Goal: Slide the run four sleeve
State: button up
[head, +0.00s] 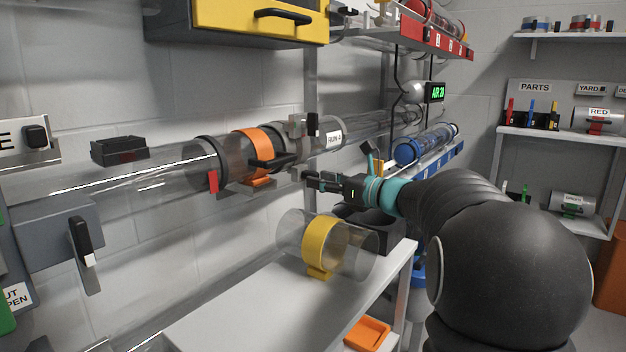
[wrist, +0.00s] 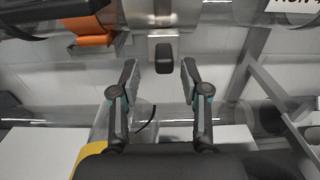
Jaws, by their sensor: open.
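The tube labelled RUN 4 (head: 334,138) runs along the wall. A clear sleeve section with an orange band (head: 256,150) and a black handle (head: 272,162) sits on it, between dark rings. A grey collar with a small black knob (head: 312,122) is just right of it. My gripper (head: 306,181) is open and empty, below and in front of the collar. In the wrist view, my gripper (wrist: 159,78) has its fingers spread, with a dark knob (wrist: 164,58) ahead between the tips, apart from both. The orange band (wrist: 90,25) shows at upper left there.
A clear tube piece with a yellow band (head: 322,246) lies on the white bench (head: 260,310) below. A yellow box (head: 262,18) overhangs above. A blue tube carrier (head: 425,143) lies on a rack behind my arm. An orange tray (head: 367,332) sits low in front.

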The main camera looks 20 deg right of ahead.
jog(key=v, duration=0.9)
